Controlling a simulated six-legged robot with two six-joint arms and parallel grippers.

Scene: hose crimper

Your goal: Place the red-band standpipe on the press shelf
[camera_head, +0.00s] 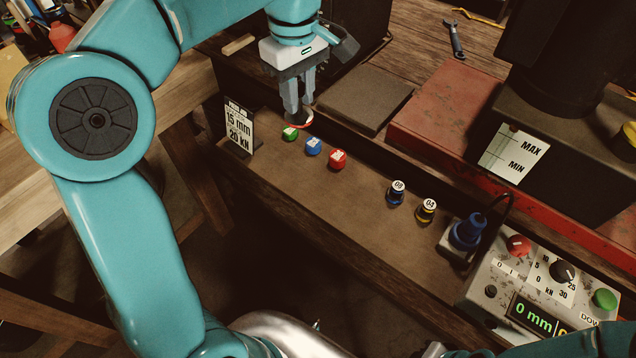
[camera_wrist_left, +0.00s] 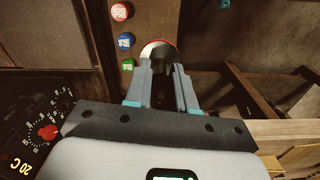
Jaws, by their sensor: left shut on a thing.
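My left gripper (camera_head: 298,112) points down over the back-left part of a long brown shelf (camera_head: 290,185). It is shut on a dark tube-like piece with a red and white ring, which I take for the red-band standpipe (camera_head: 302,123). In the left wrist view the standpipe (camera_wrist_left: 161,50) sits between the two fingers (camera_wrist_left: 160,85), ring end outward. The fingers hide most of its body. In the head view its ring is close to the green cap (camera_head: 290,133); I cannot tell whether it touches the shelf. My right gripper is not in view.
A blue cap (camera_head: 313,146) and a red cap (camera_head: 338,159) stand beside the green one. Pieces marked 08 (camera_head: 397,193) and 04 (camera_head: 426,211) stand further right. A sign (camera_head: 239,127) stands at the shelf's left end. A control panel (camera_head: 545,285) is at right.

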